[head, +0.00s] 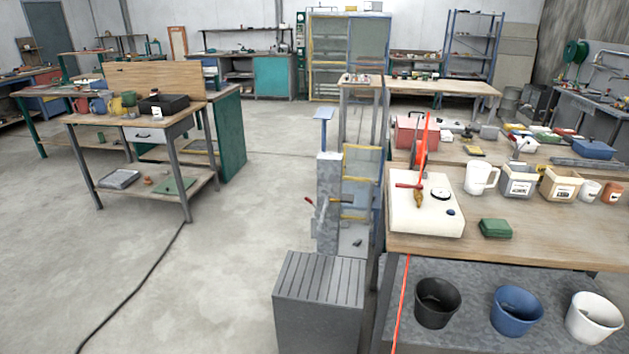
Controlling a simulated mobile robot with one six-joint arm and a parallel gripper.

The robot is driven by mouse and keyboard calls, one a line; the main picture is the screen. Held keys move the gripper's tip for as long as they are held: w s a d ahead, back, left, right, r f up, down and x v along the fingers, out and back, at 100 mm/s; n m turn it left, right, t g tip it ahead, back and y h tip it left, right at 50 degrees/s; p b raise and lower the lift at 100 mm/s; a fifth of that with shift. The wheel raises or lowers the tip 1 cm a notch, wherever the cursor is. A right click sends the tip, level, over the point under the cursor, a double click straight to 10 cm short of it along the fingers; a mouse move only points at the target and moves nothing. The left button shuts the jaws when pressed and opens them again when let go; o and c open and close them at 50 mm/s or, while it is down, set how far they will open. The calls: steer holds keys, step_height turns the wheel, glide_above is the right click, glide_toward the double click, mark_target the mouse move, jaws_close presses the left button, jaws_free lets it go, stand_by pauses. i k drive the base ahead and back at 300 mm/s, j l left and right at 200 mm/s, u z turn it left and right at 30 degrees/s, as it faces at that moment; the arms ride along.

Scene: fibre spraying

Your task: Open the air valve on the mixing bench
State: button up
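The bench at the right (545,228) has a wooden top and a grey lower shelf. A white block (408,218) sits at the bench's left end. On it is a brass valve (419,201) with a small red lever handle (408,185) pointing left. A round dial gauge (440,192) is beside the valve, to its right. An orange-red hose (425,140) rises behind the valve, and another length hangs below the bench's left front (402,300). Whether the valve is open or closed I cannot tell. My gripper is not in view.
A green box (495,228), a white jug (480,179) and labelled bins (518,182) stand right of the block. Buckets (437,302) sit on the shelf below. A grey slatted box (318,300) stands left of the bench. The floor further left (220,270) is clear except for a black cable.

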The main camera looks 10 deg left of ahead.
mark_target(419, 187)
steer(key=i+j, duration=0.1)
steer(key=i, duration=1.15)
